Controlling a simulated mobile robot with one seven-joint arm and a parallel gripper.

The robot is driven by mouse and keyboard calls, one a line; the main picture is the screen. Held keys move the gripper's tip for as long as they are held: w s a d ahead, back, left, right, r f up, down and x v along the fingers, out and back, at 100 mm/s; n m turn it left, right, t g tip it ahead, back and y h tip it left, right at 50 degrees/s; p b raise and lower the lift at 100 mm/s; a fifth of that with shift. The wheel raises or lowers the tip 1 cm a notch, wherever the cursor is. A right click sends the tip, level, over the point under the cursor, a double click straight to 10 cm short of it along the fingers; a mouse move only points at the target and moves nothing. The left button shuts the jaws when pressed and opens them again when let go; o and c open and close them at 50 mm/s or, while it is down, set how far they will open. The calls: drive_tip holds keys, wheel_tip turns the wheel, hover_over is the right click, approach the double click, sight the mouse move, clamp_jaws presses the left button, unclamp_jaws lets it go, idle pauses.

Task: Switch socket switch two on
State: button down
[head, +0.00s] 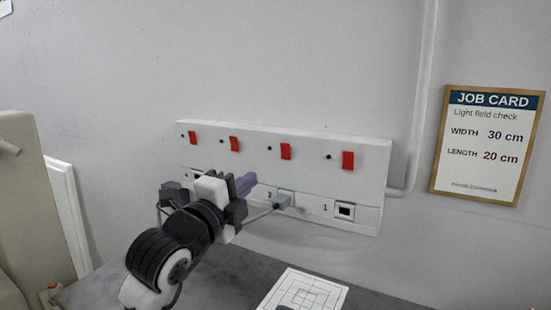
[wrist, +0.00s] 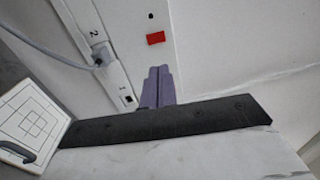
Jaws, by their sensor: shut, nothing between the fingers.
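A white socket panel (head: 262,141) is on the wall, with several red switches in its upper row and numbered sockets below. The red switch above socket two (head: 285,151) has a dark dot beside it. What appears to be this same switch shows in the wrist view (wrist: 155,38), just beyond the fingertips. A grey plug (head: 282,200) with a cable sits in socket two and also shows in the wrist view (wrist: 100,55). My gripper (head: 246,183), with purple fingers, is shut and empty, in front of the panel's lower part. Contact cannot be told. It also shows in the wrist view (wrist: 160,70).
Socket one (head: 344,210) is empty at the right. A conduit (head: 422,100) runs up beside the panel. A job card (head: 487,145) hangs further right. A white card with a grid (head: 303,292) is on the grey surface below. Left sockets are partly hidden by my arm.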

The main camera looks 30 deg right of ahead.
sight(286, 148)
drive_tip(key=p+x, duration=0.5)
drive_tip(key=x, duration=0.7)
drive_tip(key=shift+w+d+r+p, duration=0.1)
drive_tip(key=shift+w+d+p, duration=0.15)
drive_tip(key=shift+d+p, duration=0.15)
drive_tip(key=shift+w+d, duration=0.35)
drive_tip(key=shift+d, duration=0.1)
drive_tip(key=shift+d+b, duration=0.15)
drive_tip(key=shift+b, duration=0.15)
drive_tip(key=shift+r, duration=0.15)
